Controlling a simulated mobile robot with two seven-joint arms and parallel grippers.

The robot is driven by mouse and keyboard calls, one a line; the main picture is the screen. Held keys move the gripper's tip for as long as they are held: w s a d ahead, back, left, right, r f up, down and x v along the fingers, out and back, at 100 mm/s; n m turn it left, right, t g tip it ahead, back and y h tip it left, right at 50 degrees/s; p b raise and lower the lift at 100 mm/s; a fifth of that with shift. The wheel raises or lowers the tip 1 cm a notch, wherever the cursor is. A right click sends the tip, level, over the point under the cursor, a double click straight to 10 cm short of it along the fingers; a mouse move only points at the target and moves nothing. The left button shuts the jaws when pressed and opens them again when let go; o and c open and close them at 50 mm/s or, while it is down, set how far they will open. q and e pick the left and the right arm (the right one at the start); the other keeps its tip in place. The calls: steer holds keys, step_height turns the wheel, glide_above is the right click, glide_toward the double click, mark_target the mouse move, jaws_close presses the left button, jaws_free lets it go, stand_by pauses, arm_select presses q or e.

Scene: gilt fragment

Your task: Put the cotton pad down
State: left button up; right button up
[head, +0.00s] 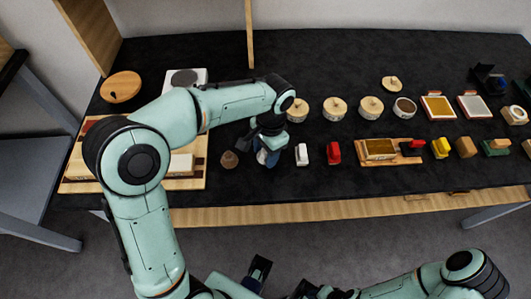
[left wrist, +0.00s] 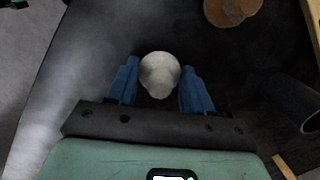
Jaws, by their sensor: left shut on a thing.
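The cotton pad (left wrist: 160,74) is a round, whitish, soft-looking piece between the blue fingertips of my left gripper (left wrist: 160,88) in the left wrist view. The gripper is shut on it, and dark table surface shows around it. In the head view my left gripper (head: 267,156) points down over the front middle of the black table (head: 240,185), just right of a small brown lump (head: 229,159). The pad is mostly hidden there by the fingers. Dark parts of my right gripper (head: 280,281) show at the bottom edge; its opening is unclear.
A white (head: 302,154) and a red (head: 333,152) small block stand close to the right of my left gripper. Lidded pots (head: 334,108) stand behind. A wooden tray (head: 190,182) lies to the left, partly behind my arm. Bare black tabletop lies in front.

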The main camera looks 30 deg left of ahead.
arm_select(q)
steer(key=shift+f, duration=0.45)
steer(key=shift+f, duration=0.1)
steer(key=o, duration=0.9)
steer(key=shift+f, duration=0.1)
steer(key=shift+o, duration=0.2)
step_height(320, 180, up, 12)
steer(key=w+p, duration=0.1)
steer(key=p, duration=0.1)
steer(key=shift+w+d, duration=0.2)
steer(key=shift+d, duration=0.1)
